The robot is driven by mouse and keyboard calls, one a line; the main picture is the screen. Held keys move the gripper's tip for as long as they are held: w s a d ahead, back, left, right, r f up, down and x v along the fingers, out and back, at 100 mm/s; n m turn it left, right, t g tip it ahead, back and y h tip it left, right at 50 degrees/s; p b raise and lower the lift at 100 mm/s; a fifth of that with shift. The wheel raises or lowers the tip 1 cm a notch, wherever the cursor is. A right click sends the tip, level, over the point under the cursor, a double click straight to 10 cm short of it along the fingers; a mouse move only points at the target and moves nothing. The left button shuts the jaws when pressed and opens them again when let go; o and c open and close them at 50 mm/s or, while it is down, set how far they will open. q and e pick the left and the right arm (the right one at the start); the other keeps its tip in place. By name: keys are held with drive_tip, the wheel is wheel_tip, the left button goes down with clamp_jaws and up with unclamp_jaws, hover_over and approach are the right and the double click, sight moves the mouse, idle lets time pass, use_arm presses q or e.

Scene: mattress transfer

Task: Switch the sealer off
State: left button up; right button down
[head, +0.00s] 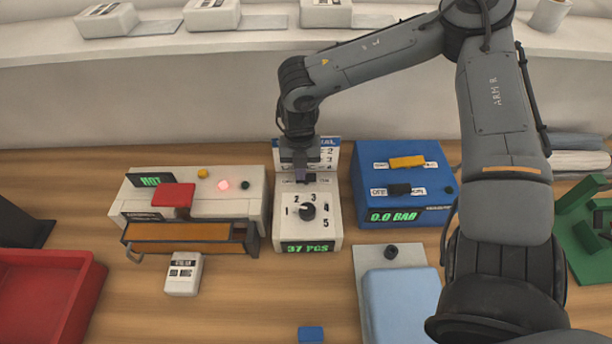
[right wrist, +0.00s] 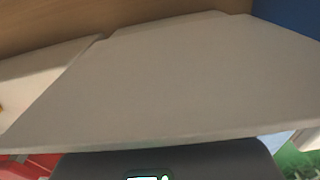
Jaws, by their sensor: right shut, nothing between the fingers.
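What looks like the sealer is the white machine (head: 235,203) at left in the head view. It has a green "HOT" display, a red press handle (head: 172,195), an orange bar (head: 180,231), a lit red lamp (head: 223,185), and a yellow and a green button. My right gripper (head: 304,177) is shut and empty, pointing down over the back of the white dial box (head: 322,238) to its right. It partly hides a switch there with a white label; contact cannot be told. The right wrist view shows mostly a pale surface close up. My left gripper is out of view.
The dial box reads "37 PCS" and its dial (head: 307,211) has numbers up to 5. A blue box (head: 433,157) reading "0.0 BAR" stands to its right. A small white device (head: 184,274) lies in front of the sealer. A red tray (head: 45,300) is at left.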

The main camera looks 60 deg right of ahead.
drive_tip(key=shift+r+p, duration=1.25)
drive_tip(key=shift+r, duration=0.6)
wheel_tip(320, 180, up, 3)
drive_tip(key=shift+r+p, duration=0.15)
drive_tip(key=shift+p, duration=0.95)
